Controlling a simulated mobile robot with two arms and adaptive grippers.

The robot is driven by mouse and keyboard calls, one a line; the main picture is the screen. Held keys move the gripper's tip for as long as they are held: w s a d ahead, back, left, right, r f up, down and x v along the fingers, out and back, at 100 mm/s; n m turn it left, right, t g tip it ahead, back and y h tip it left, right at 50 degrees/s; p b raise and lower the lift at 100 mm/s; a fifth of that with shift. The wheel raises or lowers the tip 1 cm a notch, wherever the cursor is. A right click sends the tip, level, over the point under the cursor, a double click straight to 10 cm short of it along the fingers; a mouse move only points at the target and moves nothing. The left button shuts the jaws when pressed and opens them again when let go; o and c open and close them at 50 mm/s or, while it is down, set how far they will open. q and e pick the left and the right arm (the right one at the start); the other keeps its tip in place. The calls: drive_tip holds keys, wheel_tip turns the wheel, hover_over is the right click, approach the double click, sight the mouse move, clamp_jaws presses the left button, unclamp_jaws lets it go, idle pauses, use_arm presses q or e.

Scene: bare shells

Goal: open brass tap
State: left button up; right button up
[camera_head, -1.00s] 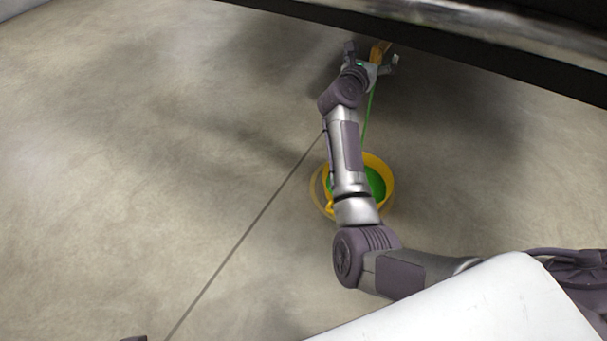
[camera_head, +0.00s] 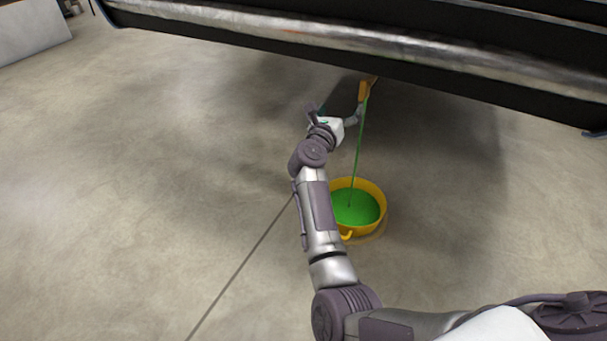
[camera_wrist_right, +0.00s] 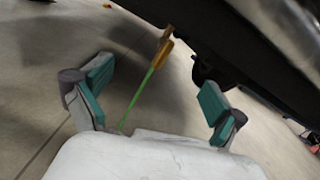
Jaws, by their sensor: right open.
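The brass tap (camera_head: 367,88) sits under the long dark machine, and a thin green stream (camera_head: 359,140) runs down from it. The stream falls into a yellow bucket (camera_head: 383,212) holding green liquid. In the right wrist view the tap (camera_wrist_right: 163,45) and the stream (camera_wrist_right: 146,88) show beyond and between the open fingers. My right gripper (camera_head: 338,111) is open and empty, left of and a little nearer than the tap, apart from it. Its teal finger pads show in the right wrist view (camera_wrist_right: 155,85). My left gripper is out of view.
The dark machine with a metal rail (camera_head: 300,40) spans the top, low over the tap. In the right wrist view a dark rounded part (camera_wrist_right: 205,72) hangs close to the right finger. The concrete floor (camera_head: 150,180) at left is clear.

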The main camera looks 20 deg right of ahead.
use_arm(q)
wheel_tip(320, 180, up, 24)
drive_tip(key=p, duration=2.2)
use_arm(e)
drive_tip(key=s+a+f+n+t+y, duration=0.1)
drive_tip(key=s+a+f+n+y, duration=0.3)
drive_tip(key=n, duration=0.9)
drive_tip(key=s+a+f+n+y, duration=0.5)
drive_tip(key=a+n, duration=0.4)
drive_tip(key=n, duration=0.4)
drive_tip(key=shift+s+a+f+t+y, duration=0.35)
drive_tip(key=shift+f+y, duration=0.4)
drive_tip(key=shift+y, duration=0.35)
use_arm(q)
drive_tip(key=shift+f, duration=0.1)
